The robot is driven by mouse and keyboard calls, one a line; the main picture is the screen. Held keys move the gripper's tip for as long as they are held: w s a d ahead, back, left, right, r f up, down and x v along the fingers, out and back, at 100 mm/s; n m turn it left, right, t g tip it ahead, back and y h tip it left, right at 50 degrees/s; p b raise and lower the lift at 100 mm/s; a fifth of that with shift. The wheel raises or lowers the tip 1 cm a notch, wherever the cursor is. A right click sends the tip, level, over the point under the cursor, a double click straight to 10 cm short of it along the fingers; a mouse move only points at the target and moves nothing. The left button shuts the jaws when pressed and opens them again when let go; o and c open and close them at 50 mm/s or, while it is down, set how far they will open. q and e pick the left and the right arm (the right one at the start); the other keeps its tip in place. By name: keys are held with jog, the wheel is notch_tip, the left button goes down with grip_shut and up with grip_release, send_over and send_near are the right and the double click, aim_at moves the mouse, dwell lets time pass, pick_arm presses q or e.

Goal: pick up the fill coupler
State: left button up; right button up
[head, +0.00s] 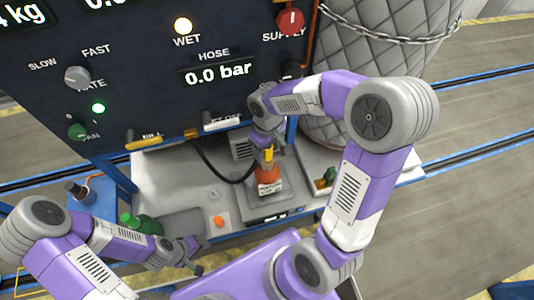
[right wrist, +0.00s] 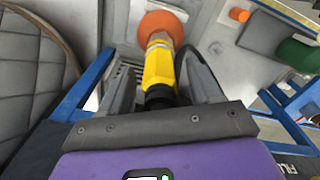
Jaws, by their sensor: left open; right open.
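The fill coupler, a yellow fitting with a black end, stands over the orange rounded top of a small bottle (head: 269,175) on the bench. In the right wrist view the coupler (right wrist: 158,70) lies between the fingers of my right gripper (right wrist: 160,62), with the orange top (right wrist: 163,24) beyond it. The right gripper is open around it; I cannot tell whether either finger touches it. In the head view the coupler (head: 267,155) is partly hidden by the right gripper. My left gripper (head: 196,255) is open and empty, low in front of the bench.
A dark control panel (head: 135,62) with knobs and a pressure display stands behind the bench (head: 165,180). A black hose (head: 222,176) curves down towards the coupler. A green bottle (head: 142,223) lies at left, an orange button (head: 219,221) near it. A quilted tank (head: 350,50) stands at right.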

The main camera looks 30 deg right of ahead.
jog(key=shift+f, duration=0.15)
grip_shut()
dwell(0.4)
notch_tip(320, 180, up, 10)
jog(key=shift+r, duration=0.1)
